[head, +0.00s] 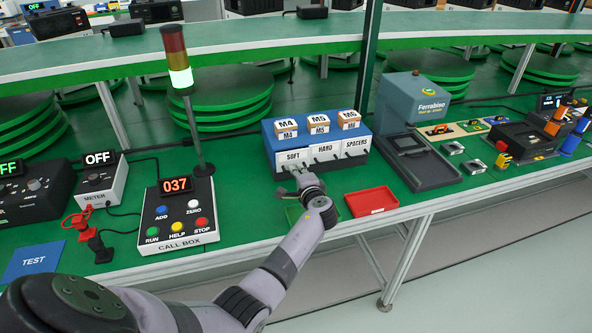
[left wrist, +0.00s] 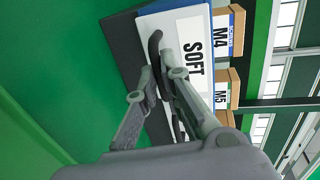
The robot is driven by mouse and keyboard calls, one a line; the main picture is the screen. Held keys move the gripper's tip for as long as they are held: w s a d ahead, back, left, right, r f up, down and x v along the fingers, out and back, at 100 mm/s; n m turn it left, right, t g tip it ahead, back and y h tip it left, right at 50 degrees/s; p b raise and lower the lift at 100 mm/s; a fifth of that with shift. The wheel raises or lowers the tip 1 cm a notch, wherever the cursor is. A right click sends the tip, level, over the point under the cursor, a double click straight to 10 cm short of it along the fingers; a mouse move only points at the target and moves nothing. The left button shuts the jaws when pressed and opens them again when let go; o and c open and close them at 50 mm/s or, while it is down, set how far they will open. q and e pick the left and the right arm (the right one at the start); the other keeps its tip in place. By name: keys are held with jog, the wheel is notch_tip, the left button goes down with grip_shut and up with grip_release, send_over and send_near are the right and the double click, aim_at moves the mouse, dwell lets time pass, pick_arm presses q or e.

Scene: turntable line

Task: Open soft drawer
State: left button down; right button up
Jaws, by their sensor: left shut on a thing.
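The soft drawer (head: 283,161) is the left one of three white-fronted drawers in a blue cabinet (head: 269,137) on the green bench. It looks level with the hard and spacers drawers beside it. My left gripper (head: 298,178) is at the front of the soft drawer. In the left wrist view, the drawer front (left wrist: 204,72) with its SOFT label is close, and its dark curved handle (left wrist: 154,46) runs between the fingers of my left gripper (left wrist: 164,78). The fingers are shut on the handle and partly hide it. My right gripper is not in view.
A red tray (head: 371,202) lies right of my left arm; a green tray (head: 296,214) is partly hidden behind it. A call box (head: 178,215) with a lit signal tower (head: 178,58) stands left. Boxes marked M4, M5 and M6 top the cabinet.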

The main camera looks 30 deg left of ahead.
pick_arm(q)
jog(key=f+v, duration=0.1)
jog(key=v, duration=0.3)
jog(key=p+v, duration=0.1)
jog(key=v, duration=0.3)
jog(key=f+p+v, duration=0.1)
jog(key=v, duration=0.4)
jog(key=shift+s+d+f, duration=0.15)
jog(key=shift+d+f, duration=0.1)
jog(key=shift+f, duration=0.15)
jog(key=c, duration=1.7)
grip_release()
jog(key=v, duration=0.7)
jog(key=shift+s+d+r, duration=0.1)
jog(key=shift+s+d, duration=0.05)
